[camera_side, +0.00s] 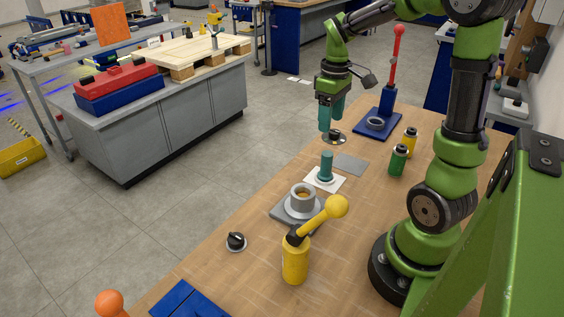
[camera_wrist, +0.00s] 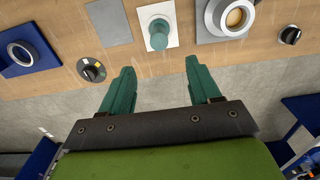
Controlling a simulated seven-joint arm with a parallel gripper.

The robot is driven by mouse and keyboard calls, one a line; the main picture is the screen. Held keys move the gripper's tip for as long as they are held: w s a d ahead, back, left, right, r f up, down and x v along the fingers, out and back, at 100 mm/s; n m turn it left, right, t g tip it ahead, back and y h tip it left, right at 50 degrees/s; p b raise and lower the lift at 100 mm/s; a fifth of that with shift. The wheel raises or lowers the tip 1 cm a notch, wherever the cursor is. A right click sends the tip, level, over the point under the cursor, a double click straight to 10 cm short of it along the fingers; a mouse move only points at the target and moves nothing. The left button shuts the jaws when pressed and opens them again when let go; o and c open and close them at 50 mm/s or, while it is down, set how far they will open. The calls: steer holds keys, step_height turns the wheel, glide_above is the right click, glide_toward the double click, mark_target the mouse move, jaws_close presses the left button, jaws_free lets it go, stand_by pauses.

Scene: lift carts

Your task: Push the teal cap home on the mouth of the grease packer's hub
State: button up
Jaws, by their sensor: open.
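The teal cap (camera_side: 326,167), with an upright stem, stands on a white square pad (camera_side: 312,184). In the wrist view the cap (camera_wrist: 158,32) is ahead of my fingertips, near the top edge. The grease packer's hub (camera_side: 303,196) is a grey metal cup on a grey plate, nearer the side camera than the cap. Its mouth is uncovered and shows amber inside; the hub is also in the wrist view (camera_wrist: 217,25), at the upper right. My gripper (camera_side: 331,121) is open and empty, pointing down above the table beyond the cap; its teal fingers spread wide in the wrist view (camera_wrist: 160,68).
A yellow can with a ball-ended lever (camera_side: 295,258) stands close beside the hub. A blue stand with a red lever (camera_side: 375,123), green and yellow bottles (camera_side: 398,160), and black knobs (camera_side: 236,241) are also on the table. A flat grey plate (camera_side: 350,164) lies beside the cap.

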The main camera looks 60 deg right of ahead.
mark_target(326, 165)
step_height(326, 165, down, 16)
steer(key=shift+d+r, duration=0.1)
jaws_close()
steer(key=r, duration=0.9)
steer(key=shift+w+a+r, duration=0.2)
steer(key=shift+a+r, duration=0.05)
steer(key=shift+r, duration=0.15)
steer(key=a+r+n, duration=0.2)
steer(key=a+n, duration=0.1)
steer(key=a, duration=0.3)
steer(key=s+a+r+n, duration=0.1)
steer(key=a+r+n, duration=0.1)
steer(key=a, duration=0.5)
steer(key=shift+s+a+r+n, duration=0.2)
steer(key=shift+s+a+n, duration=0.05)
steer(key=shift+n, duration=0.25)
